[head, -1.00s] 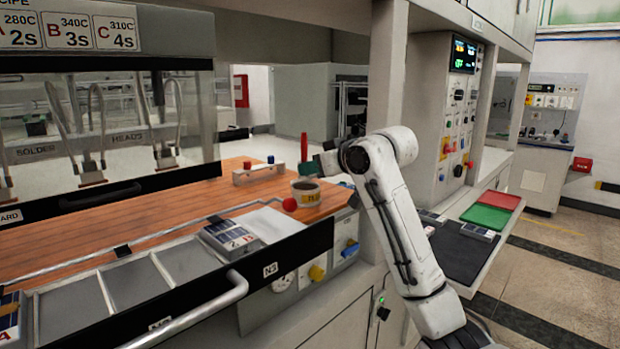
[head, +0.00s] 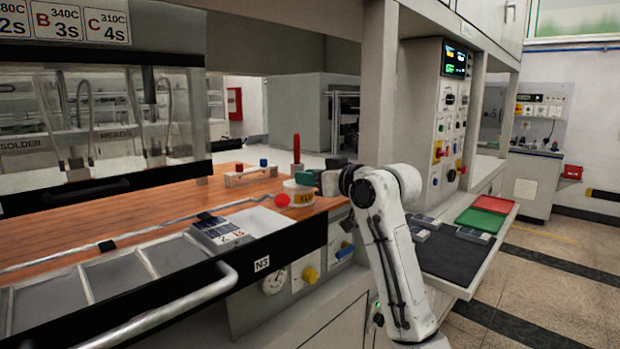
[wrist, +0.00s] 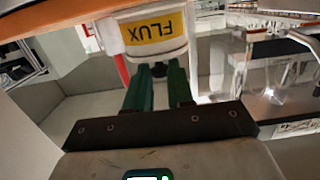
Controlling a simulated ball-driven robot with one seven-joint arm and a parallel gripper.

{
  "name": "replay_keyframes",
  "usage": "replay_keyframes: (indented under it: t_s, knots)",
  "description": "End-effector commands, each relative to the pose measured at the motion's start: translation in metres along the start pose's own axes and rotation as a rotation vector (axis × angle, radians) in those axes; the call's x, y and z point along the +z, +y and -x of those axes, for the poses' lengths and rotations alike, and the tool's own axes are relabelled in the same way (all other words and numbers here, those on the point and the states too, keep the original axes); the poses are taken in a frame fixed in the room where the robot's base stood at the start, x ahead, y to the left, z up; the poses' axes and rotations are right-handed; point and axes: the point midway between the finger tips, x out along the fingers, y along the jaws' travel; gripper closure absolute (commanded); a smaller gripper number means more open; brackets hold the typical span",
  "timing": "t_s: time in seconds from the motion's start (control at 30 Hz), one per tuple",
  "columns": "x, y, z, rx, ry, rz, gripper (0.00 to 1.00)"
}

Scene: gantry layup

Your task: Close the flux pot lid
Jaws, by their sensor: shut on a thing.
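The flux pot (head: 302,199) is a small pale pot with a yellow label, on the wooden worktop near its right end. In the wrist view the flux pot (wrist: 153,30) appears upside down with its FLUX label readable. Its pale lid (wrist: 158,52) appears to lie across the pot's mouth; I cannot tell if it is fully seated. My gripper (head: 308,178) is at the pot's upper right side. In the wrist view its green fingers (wrist: 157,75) are shut on a small dark part at the lid's edge, probably its tab.
A red upright stick (head: 296,148) stands just behind the pot, and a red ball-shaped knob (head: 282,200) is at its front left. A pale block with coloured knobs (head: 247,174) lies further left. A cabinet post (head: 378,90) rises close to my arm.

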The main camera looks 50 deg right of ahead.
Motion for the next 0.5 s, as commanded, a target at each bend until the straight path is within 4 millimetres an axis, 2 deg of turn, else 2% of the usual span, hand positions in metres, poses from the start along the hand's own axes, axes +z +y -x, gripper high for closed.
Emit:
replay_keyframes:
  t_s: [0.03, 0.17, 0.2, 0.43, 0.5]
  knots:
    - [0.008, 0.0011, -0.0014, 0.0, -0.018, -0.006, 1.0]
    - [0.0085, 0.0011, -0.0017, 0.0, -0.019, -0.006, 1.0]
    - [0.0088, 0.001, -0.0018, 0.0, -0.02, -0.007, 0.74]
    - [0.0077, 0.0007, -0.0018, -0.001, -0.018, -0.006, 0.52]
    - [0.0073, 0.0006, -0.0018, -0.001, -0.017, -0.006, 0.52]
